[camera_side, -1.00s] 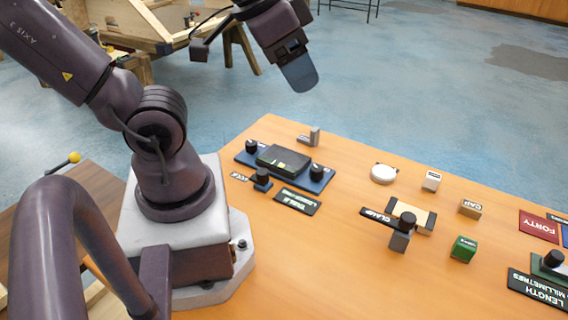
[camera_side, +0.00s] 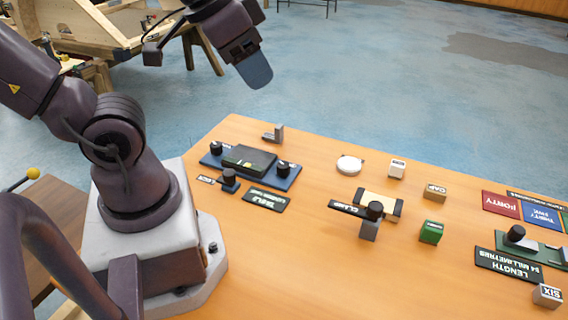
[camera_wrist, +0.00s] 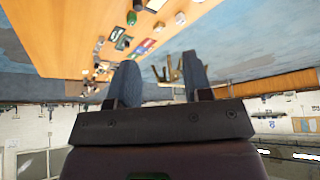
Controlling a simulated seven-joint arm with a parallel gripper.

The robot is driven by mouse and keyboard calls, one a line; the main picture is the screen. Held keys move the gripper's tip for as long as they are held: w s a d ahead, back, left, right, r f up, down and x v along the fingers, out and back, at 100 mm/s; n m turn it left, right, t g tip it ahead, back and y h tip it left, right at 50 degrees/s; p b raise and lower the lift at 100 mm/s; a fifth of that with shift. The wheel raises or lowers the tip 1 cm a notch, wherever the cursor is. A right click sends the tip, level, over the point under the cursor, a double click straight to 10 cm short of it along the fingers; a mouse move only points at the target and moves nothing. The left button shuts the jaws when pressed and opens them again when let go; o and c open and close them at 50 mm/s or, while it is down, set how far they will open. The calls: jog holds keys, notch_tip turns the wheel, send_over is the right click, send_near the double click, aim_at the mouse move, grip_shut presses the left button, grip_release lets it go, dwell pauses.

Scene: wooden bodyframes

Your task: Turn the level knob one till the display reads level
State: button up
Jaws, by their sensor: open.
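A dark blue panel (camera_side: 284,183) lies on the table in front of my base. It carries a black display box (camera_side: 248,159) with a small yellow-green mark and two black knobs, a left knob (camera_side: 216,147) and a right knob (camera_side: 283,167). I cannot tell which knob is number one or read the display. My gripper (camera_side: 258,76) is high above and beyond the far table edge, well apart from the panel. In the wrist view my gripper (camera_wrist: 160,72) shows two separated fingers with nothing between them.
A black knob (camera_side: 229,178) and a label plate (camera_side: 264,200) sit before the panel. A grey bracket (camera_side: 275,134) stands behind it. A clamp (camera_side: 358,210), a white disc (camera_side: 349,164), several small blocks and a length station (camera_side: 508,264) lie rightward.

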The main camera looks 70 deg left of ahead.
jog(key=w+a+f+n+g, duration=0.2)
jog(key=w+a+f+g, duration=0.25)
jog(key=a+f, duration=0.35)
jog(key=m, duration=0.2)
send_near(284, 164)
jog(key=shift+g, duration=0.45)
jog(key=f, duration=1)
jog(key=shift+w+f, duration=0.2)
jog(key=shift+w, duration=0.2)
jog(key=shift+c, duration=0.3)
